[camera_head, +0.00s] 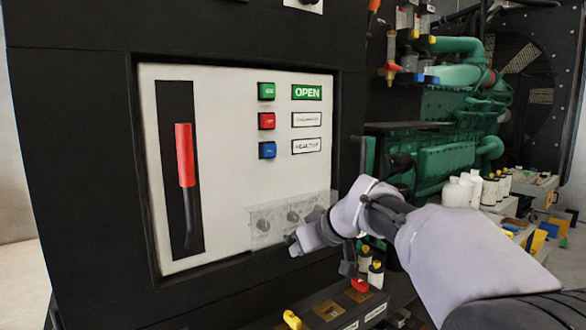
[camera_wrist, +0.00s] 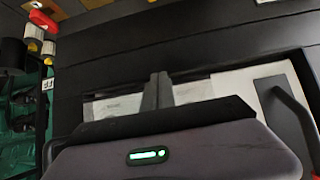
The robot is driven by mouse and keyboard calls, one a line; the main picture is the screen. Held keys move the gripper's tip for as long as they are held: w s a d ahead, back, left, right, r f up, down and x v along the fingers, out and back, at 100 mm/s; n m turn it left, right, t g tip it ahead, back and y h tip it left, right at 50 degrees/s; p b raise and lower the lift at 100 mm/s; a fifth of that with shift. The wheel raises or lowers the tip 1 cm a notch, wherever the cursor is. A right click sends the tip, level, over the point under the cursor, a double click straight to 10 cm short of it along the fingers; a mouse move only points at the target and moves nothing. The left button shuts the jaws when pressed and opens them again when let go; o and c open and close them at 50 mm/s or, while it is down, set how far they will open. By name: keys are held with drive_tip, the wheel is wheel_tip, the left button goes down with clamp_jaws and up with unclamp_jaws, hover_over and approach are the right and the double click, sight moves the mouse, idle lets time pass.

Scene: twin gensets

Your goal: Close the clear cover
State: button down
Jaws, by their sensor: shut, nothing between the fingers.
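The clear cover (camera_head: 277,214) is a see-through, greyish sheet low on the right of the white panel, in the head view. Dark round knobs show through or beside it. I cannot tell whether it lies flat or stands out from the panel. My gripper (camera_head: 293,246) is at the cover's lower right, and hides part of that corner. In the wrist view my gripper's two dark fingers (camera_wrist: 157,88) are together with nothing between them, in front of the panel's edge. Whether the fingers touch the cover is unclear.
The white panel (camera_head: 215,150) holds a red-handled lever (camera_head: 185,155), green, red and blue buttons (camera_head: 267,121), and a lit OPEN sign (camera_head: 307,93). A dark frame surrounds it. A green engine (camera_head: 445,160) stands to the right. A ledge with yellow and red parts (camera_head: 345,305) runs below.

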drive_tip(key=shift+w+a+f, duration=0.15)
drive_tip(key=shift+w+f, duration=0.1)
drive_tip(key=shift+f, duration=0.05)
idle(0.4)
idle(0.3)
